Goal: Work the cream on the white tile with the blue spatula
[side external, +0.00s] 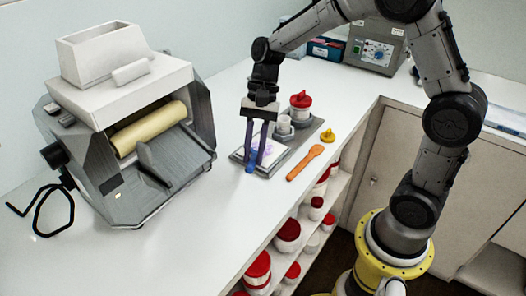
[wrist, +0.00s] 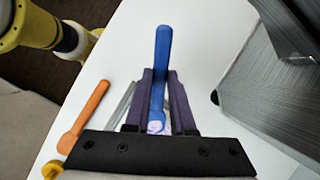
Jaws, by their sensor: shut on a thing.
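My gripper (side external: 255,164) is over the grey tray on the bench, fingers pointing down. It is shut on the blue spatula (side external: 251,167). In the wrist view the spatula (wrist: 163,45) lies between the two dark purple fingers (wrist: 161,78), one end reaching out past the fingertips. The white tile (side external: 267,138) is behind and beside the fingers, mostly hidden. Purple-tinted cream (side external: 265,147) shows on it, and a pale purple patch of cream (wrist: 155,127) shows between the fingers in the wrist view. I cannot tell whether the spatula touches the cream.
The grey tray (side external: 237,156) also bears a white jar (side external: 284,125) and a red-topped jar (side external: 300,105). An orange spatula (side external: 306,161) and a yellow piece (side external: 328,136) lie right of it. The roller mill (side external: 130,120) stands left. The front bench is clear.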

